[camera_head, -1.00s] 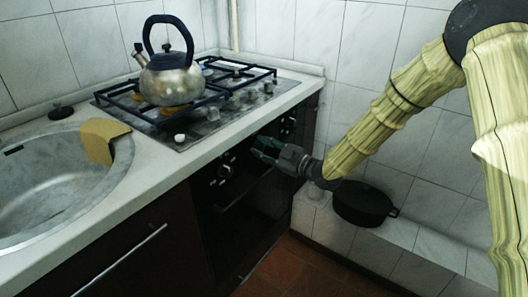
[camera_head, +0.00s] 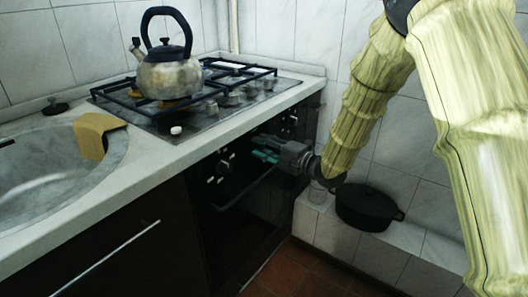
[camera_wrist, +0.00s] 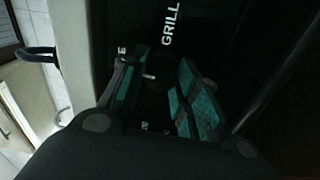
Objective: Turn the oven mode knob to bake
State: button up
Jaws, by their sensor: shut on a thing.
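The oven (camera_head: 245,205) has a black front below the hob, at the end of the counter. My gripper (camera_head: 266,150) reaches its control panel from the right. In the wrist view, the dark mode knob (camera_wrist: 156,80) with a short white mark lies between the green-padded fingers of my gripper (camera_wrist: 160,90). The gripper is shut on the knob. The word GRILL (camera_wrist: 171,24) is readable beside it; other white lettering is partly hidden by the fingers. The fingers cover this knob in the head view. Another oven knob (camera_head: 223,168) stands free to the left.
A kettle (camera_head: 164,78) stands on the hob (camera_head: 205,118) above. The oven handle (camera_head: 245,187) runs below the panel. A black pot (camera_head: 366,207) sits on the tiled ledge at right.

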jog(key=shift+a+n+b, duration=0.1)
jog(key=shift+n+b, duration=0.2)
jog(key=shift+n, duration=0.3)
jog(key=o, duration=1)
jog(key=v, duration=1.2)
